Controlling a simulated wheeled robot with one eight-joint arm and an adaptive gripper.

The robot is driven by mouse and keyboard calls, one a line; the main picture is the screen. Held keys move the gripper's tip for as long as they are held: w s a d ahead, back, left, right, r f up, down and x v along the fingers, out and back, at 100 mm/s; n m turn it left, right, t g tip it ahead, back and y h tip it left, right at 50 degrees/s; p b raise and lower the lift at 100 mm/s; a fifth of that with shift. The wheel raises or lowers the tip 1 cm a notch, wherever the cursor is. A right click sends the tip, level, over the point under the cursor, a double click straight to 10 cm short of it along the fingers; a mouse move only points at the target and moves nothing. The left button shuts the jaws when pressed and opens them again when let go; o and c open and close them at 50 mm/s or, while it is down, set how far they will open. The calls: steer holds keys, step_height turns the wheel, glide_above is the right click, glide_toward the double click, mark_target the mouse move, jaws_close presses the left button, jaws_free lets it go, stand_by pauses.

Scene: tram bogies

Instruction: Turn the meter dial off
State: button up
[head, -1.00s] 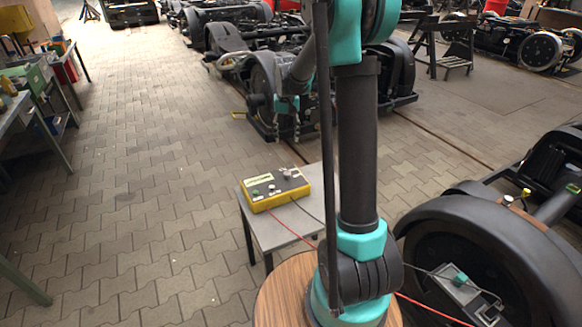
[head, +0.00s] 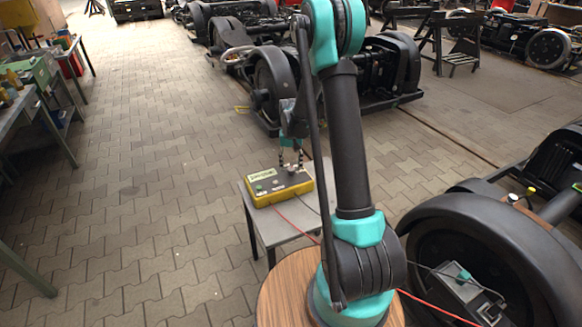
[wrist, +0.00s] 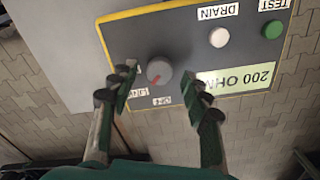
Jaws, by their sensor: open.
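The yellow-sided meter box (head: 263,198) with a grey top sits on a small grey table. In the wrist view its top shows a round grey dial (wrist: 161,70) with a red mark pointing toward the lower left. Small white labels lie around the dial, too blurred to read surely. A label reading "200 OHM" (wrist: 236,78) appears upside down at the right. My gripper (wrist: 160,92) is open, its fingers on either side of the dial, with no clear contact seen. In the head view my gripper (head: 291,160) points down over the box's right part.
The meter has a white button (wrist: 219,37) marked DRAIN and a green button (wrist: 271,29) marked TEST. A red cable (head: 297,227) runs from the box over the small table (head: 277,229). A bogie (head: 275,85) stands behind; a large wheel (head: 480,240) is at right.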

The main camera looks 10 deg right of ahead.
steer(key=shift+f, duration=0.6)
jaws_close()
steer(key=n, duration=0.4)
steer(key=shift+n, duration=0.3)
steer(key=n, duration=0.4)
steer(key=shift+n, duration=0.3)
stand_by(0.4)
